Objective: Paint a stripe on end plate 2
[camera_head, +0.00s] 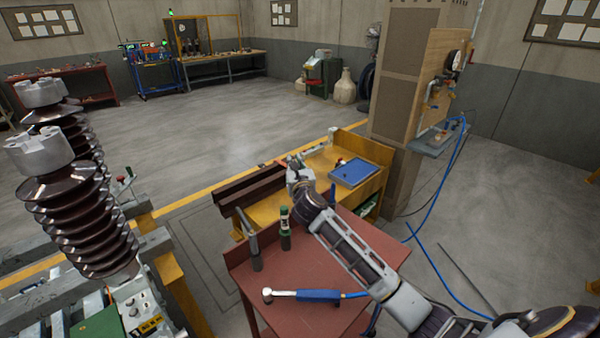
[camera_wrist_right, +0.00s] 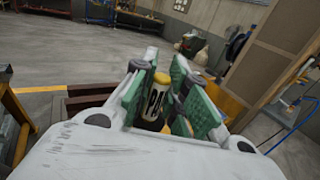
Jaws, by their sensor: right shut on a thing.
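My right gripper (camera_head: 294,163) reaches over the yellow bench, beyond the red cart. In the right wrist view its green-padded fingers (camera_wrist_right: 166,92) are shut on a paint marker (camera_wrist_right: 155,103) with a pale body, dark letters and a yellowish top. The lower part of the marker is hidden between the fingers. In the head view the marker cannot be made out. Isolator columns with brown ribs (camera_head: 80,215) and grey caps (camera_head: 38,150) stand at the left. I cannot tell which part is end plate 2. My left gripper is not in view.
Dark beams (camera_head: 248,190) and a blue tray (camera_head: 354,172) are on the yellow bench. A cardboard-brown column (camera_head: 400,110) stands right. Open floor lies behind.

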